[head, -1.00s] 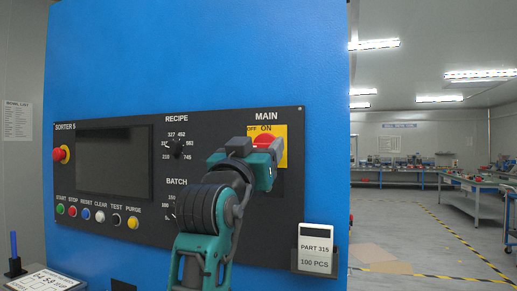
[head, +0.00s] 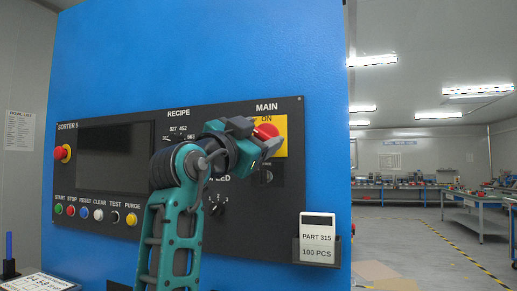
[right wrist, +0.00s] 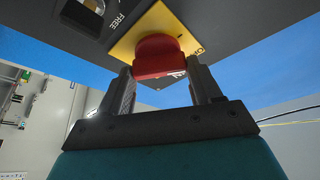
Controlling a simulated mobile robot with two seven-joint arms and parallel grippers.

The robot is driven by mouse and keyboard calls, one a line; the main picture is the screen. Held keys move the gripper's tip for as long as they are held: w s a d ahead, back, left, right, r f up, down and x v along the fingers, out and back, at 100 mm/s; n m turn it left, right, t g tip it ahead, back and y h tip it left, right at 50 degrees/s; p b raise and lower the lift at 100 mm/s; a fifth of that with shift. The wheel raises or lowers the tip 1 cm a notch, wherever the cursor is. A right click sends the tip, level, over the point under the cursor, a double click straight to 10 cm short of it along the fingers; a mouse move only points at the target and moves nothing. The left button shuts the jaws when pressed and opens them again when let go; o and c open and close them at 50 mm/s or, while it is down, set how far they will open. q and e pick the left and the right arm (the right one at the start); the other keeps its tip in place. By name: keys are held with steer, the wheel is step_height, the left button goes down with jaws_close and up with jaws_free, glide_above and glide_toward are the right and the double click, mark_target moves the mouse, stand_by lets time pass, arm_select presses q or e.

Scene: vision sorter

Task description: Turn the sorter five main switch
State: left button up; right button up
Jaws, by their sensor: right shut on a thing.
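The main switch is a red knob (head: 266,131) on a yellow plate (head: 281,122) under the label MAIN, at the upper right of the black SORTER 5 panel (head: 288,215). ON shows above the knob; the OFF side is hidden behind my gripper. My right gripper (head: 268,145) reaches the knob from the left and below, partly covering it. In the right wrist view the red knob (right wrist: 158,56) sits between the two fingers of my right gripper (right wrist: 161,74), which is shut on it. The knob's exact angle is hard to tell. My left gripper is not in view.
The panel also holds a dark screen (head: 115,157), a red stop button (head: 63,153) and a row of coloured buttons. A PART 315 card (head: 318,238) sits in a holder at lower right. Open floor lies right of the blue cabinet.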

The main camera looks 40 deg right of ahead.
steer(key=shift+m+g, duration=0.4)
steer(key=shift+m, duration=0.3)
steer(key=shift+m+g, duration=0.6)
steer(key=shift+m, duration=0.6)
steer(key=m+g+y, duration=0.1)
steer(key=m, duration=0.2)
steer(key=shift+r, duration=0.15)
steer(key=shift+w+m+g+y, duration=0.1)
steer(key=shift+m+g+y, duration=0.2)
steer(key=shift+m, duration=0.7)
steer(key=shift+m+y+p, duration=0.3)
steer(key=shift+m+p, duration=0.35)
steer(key=shift+m, duration=0.45)
steer(key=shift+m+y, duration=0.4)
steer(key=shift+m, duration=0.4)
